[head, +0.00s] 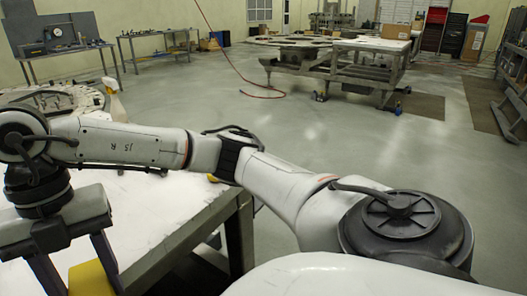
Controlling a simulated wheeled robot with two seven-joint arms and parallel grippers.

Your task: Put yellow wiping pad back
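The yellow wiping pad (92,280) shows at the bottom left, between the two dark fingers of my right gripper (78,278). It fills the gap between the fingers, and the gripper looks shut on it. The fingertips and the pad's lower part are cut off by the bottom edge of the picture. The gripper points down over the left part of the white table (150,215); how high it is above the table is hidden. My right arm reaches across from the lower right. My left gripper is not in view.
A spray bottle (114,101) stands behind my arm at the left, near a round turret plate (55,99) with dark parts. A small yellow item (213,178) is mostly hidden by my arm at the table's far edge. Open grey floor (330,140) lies beyond.

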